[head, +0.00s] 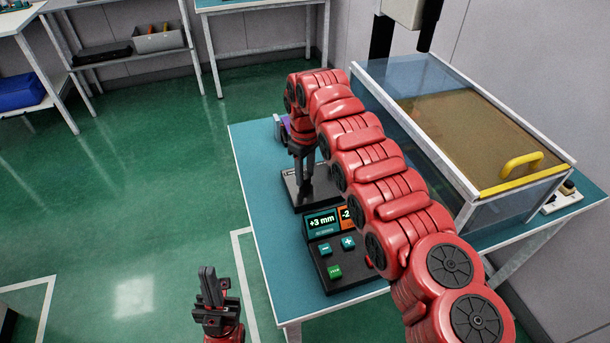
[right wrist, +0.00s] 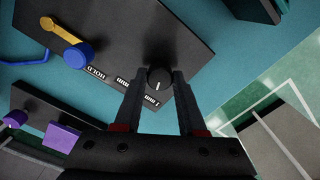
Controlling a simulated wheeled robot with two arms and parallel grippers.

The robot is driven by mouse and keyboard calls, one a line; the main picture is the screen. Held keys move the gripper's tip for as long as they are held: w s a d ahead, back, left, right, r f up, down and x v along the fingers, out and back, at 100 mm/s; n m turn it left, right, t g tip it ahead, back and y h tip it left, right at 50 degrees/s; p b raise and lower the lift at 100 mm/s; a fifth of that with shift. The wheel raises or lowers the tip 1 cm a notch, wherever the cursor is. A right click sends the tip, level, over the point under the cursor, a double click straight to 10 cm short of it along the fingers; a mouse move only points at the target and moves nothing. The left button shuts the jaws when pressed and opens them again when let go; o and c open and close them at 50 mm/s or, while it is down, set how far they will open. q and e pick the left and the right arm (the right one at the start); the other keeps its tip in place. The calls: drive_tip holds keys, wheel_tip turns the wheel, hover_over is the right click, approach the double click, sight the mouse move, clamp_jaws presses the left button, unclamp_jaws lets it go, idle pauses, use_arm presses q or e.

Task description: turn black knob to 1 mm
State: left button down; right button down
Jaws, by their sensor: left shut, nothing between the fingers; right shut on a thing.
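The black knob (right wrist: 160,78) is between the fingertips of my right gripper (right wrist: 161,80) in the right wrist view, and the gripper is shut on it. A short white mark on the knob points toward the bottom of the picture, close to the "1 mm" label (right wrist: 150,99). Other printed labels, one reading "HOLD" (right wrist: 95,73), lie further left on the dark plate (right wrist: 125,30). In the head view my right gripper (head: 303,178) reaches down over the dark plate, and the knob is hidden there. My left gripper (head: 211,285) is shut and empty over the floor, left of the table.
A console shows "+3 mm" (head: 321,223) and a partly hidden orange display (head: 346,215), with minus, plus and green buttons (head: 335,271). A blue-and-yellow lever (right wrist: 78,54) stands on the plate. A clear-walled box (head: 420,135) with a yellow handle (head: 521,165) stands at the right.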

drive_tip(key=shift+n, duration=0.7)
drive_tip(key=c, duration=0.5)
unclamp_jaws()
